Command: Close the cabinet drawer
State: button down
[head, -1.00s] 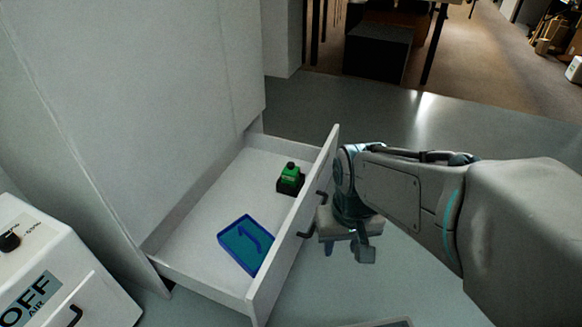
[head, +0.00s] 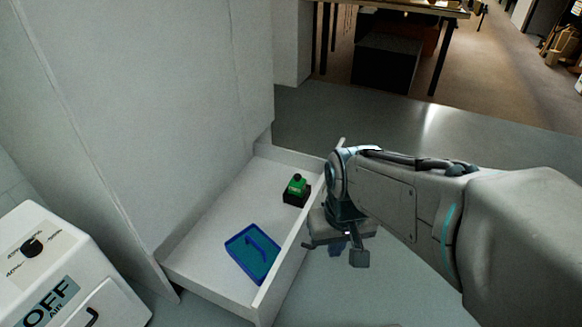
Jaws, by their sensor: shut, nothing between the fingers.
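The white cabinet (head: 140,110) stands at the left in the head view. Its low drawer (head: 205,235) is pulled well out to the right. A blue tray (head: 250,252) and a green and black object (head: 297,188) lie inside it. My gripper (head: 357,256) hangs just right of the drawer front (head: 285,272), on the outside, pointing down. It is shut and empty. My wrist and arm overlap the far part of the drawer front, and the handle is mostly hidden. I cannot tell whether the gripper touches the front.
A white box with a black knob and an OFF label (head: 50,285) stands at the lower left, near the cabinet. A dark table (head: 385,50) with boxes under it stands at the back. The grey floor beyond the drawer (head: 420,130) is clear.

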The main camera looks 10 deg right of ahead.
aim_at(195, 257)
jog(key=u, duration=1.6)
jog(key=k, duration=0.75)
jog(key=z, duration=0.95)
jog(key=i, duration=0.5)
jog(key=z, duration=0.05)
